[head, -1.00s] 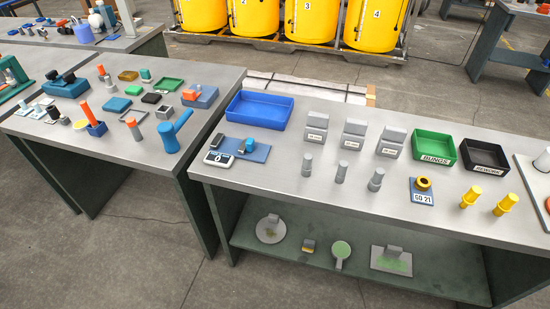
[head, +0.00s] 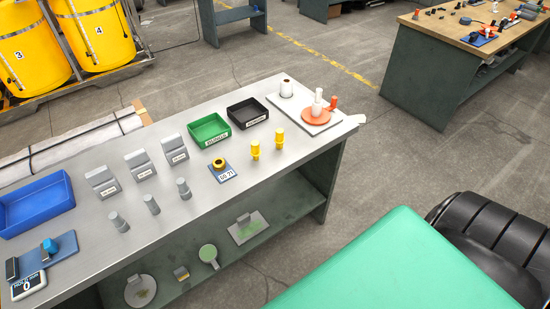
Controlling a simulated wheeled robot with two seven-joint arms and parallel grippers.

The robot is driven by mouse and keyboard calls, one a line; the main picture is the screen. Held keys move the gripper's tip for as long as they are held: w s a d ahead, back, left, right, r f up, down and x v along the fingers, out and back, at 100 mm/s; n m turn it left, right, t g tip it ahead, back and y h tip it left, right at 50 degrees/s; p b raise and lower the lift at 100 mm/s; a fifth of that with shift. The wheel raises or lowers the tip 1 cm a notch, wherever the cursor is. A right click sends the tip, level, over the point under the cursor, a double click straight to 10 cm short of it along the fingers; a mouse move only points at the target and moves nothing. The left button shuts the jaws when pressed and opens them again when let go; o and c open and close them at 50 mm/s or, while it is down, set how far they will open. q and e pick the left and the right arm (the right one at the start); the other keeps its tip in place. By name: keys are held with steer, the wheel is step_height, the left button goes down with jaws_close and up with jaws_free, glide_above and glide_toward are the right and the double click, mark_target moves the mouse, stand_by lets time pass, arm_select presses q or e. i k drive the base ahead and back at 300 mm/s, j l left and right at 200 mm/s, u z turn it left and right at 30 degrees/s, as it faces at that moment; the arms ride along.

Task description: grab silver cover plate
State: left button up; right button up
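I cannot tell for certain which piece is the silver cover plate. On the lower shelf of the near bench lies a square silver plate (head: 247,231) with a block-shaped grip on top and a greenish patch. Neither of my grippers shows in the head view.
On the bench top (head: 200,215) stand a blue tray (head: 36,204), a green bin (head: 209,131), a black bin (head: 247,113) and grey cylinders. A large green surface (head: 405,270) fills the lower right, close to me. Floor is open beyond the bench's right end.

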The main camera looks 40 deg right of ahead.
mark_target(248, 226)
steer(key=z, duration=0.75)
